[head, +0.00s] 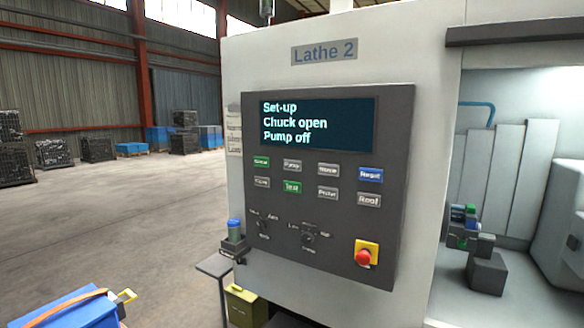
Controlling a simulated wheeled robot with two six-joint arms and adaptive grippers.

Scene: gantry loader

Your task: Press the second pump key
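The dark control panel (400,125) of the machine marked "Lathe 2" faces me, slightly angled. Its screen (350,123) reads "Set-up", "Chuck open" and "Pump off". Two rows of keys sit below it. In the top row, a grey key (292,165) second from the left seems to read "Pump". It sits right of a green key (261,161) and left of another grey key (328,170). Below it is a green key (292,187) that seems to read "Test". The small labels are blurred. Neither gripper is in view.
A red emergency button (363,258) on a yellow plate and two rotary knobs (308,237) are lower on the panel. A blue-topped container (235,230) stands left of it above a small table (213,265). A blue object (70,312) is at bottom left. The floor left is open.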

